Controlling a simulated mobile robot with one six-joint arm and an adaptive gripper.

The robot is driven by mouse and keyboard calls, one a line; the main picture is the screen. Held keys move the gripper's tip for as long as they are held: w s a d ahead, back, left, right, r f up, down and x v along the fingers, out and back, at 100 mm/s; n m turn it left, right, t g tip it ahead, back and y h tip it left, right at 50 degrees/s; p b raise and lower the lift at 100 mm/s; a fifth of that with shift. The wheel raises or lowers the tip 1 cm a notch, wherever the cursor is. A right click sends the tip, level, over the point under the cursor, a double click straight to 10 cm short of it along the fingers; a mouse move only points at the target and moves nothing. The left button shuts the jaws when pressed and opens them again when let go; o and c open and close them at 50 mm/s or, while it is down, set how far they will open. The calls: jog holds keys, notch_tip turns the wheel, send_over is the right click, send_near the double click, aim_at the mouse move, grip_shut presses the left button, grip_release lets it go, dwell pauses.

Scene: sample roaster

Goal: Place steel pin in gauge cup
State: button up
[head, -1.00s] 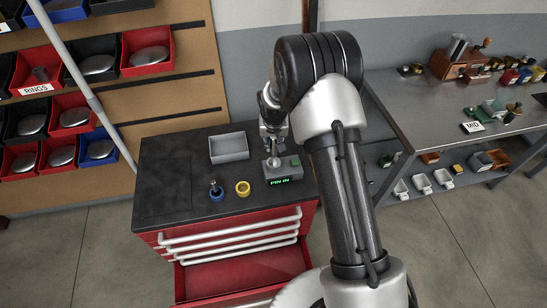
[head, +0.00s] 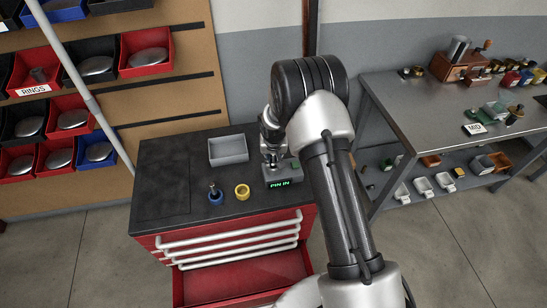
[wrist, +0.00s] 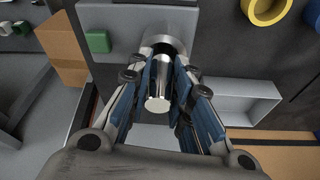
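The shiny steel pin (wrist: 158,88) stands between my fingers in the wrist view. Its far end meets the round grey gauge cup (wrist: 179,21). The cup belongs to the small grey gauge (head: 289,177), whose green display reads "PIN IN". My gripper (wrist: 168,68) is around the pin, with a blue-padded finger on each side. The pads are very near the pin, and I cannot tell whether both press on it. In the head view my gripper (head: 271,157) is low over the gauge and hides the pin and most of the cup.
A grey open tray (head: 228,149) stands left of the gauge on the black cabinet top (head: 165,190). A steel bench (head: 430,105) is at right.

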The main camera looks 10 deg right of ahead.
jog(key=o, duration=0.5)
jog(key=shift+c, duration=0.2)
jog(key=s+d+f+p+v, duration=0.1)
jog(key=s+p+v, duration=0.15)
jog(key=v, duration=1.45)
jog(key=s+d+p+v, duration=0.1)
jog(key=s+v, duration=0.2)
jog(key=v, duration=1.5)
jog(key=s+r+n, duration=0.1)
jog(key=s+r, duration=0.2)
jog(key=s, duration=0.8)
jog(key=s+r+n+t, duration=0.1)
jog(key=s+r, duration=0.2)
jog(key=s, duration=0.9)
jog(key=shift+y, duration=0.3)
jog(key=shift+b, duration=0.3)
